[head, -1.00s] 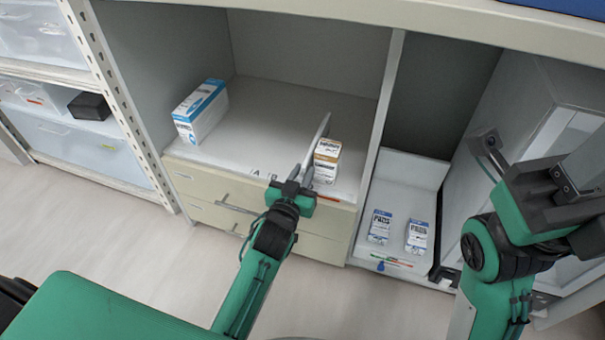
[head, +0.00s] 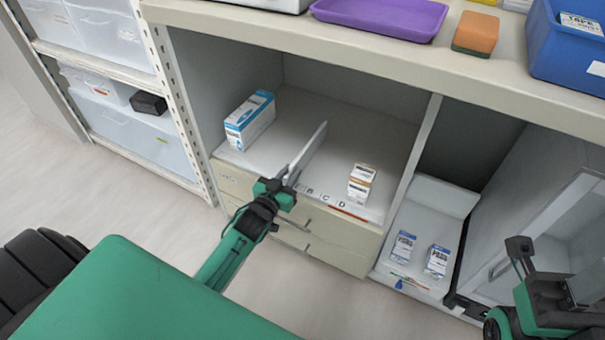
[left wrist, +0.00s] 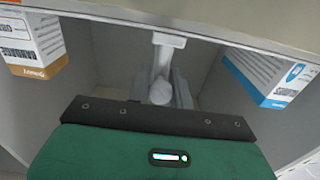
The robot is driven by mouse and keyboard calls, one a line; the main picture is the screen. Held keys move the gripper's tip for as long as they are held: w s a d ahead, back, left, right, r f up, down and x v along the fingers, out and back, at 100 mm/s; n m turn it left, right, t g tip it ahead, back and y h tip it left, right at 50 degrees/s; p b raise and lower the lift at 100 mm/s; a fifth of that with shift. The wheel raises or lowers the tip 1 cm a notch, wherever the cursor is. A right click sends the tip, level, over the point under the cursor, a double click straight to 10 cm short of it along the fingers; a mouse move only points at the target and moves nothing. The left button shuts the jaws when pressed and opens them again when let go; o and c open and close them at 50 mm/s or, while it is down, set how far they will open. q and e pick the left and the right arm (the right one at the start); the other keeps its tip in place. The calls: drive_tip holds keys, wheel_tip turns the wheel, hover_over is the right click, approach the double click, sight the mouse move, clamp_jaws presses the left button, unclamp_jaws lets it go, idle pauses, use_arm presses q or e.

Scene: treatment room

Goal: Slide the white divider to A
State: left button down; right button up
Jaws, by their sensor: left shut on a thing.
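My left gripper (head: 284,184) is shut on the divider's front end. In the left wrist view the divider's pale front part (left wrist: 163,70) shows beyond my left gripper (left wrist: 160,98). The letters B, C and D (head: 326,197) show on the shelf edge right of the gripper. The spot left of B is hidden by the gripper. My right gripper (head: 548,268) is empty, its fingers apart, at the lower right.
Drawers with bar handles (head: 295,243) lie below the shelf. A side bay (head: 418,262) holds two small blue-and-white packs. Above is a counter with a purple tray (head: 380,14), an orange sponge (head: 476,34) and a blue bin (head: 570,50). Shelf space between divider and orange boxes is clear.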

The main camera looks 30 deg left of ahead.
use_arm(q)
drive_tip(key=shift+a, duration=0.6)
drive_tip(key=c, duration=1.6)
unclamp_jaws()
drive_tip(key=shift+a+r, duration=0.1)
drive_tip(key=o, duration=0.3)
drive_tip(key=shift+s, duration=0.1)
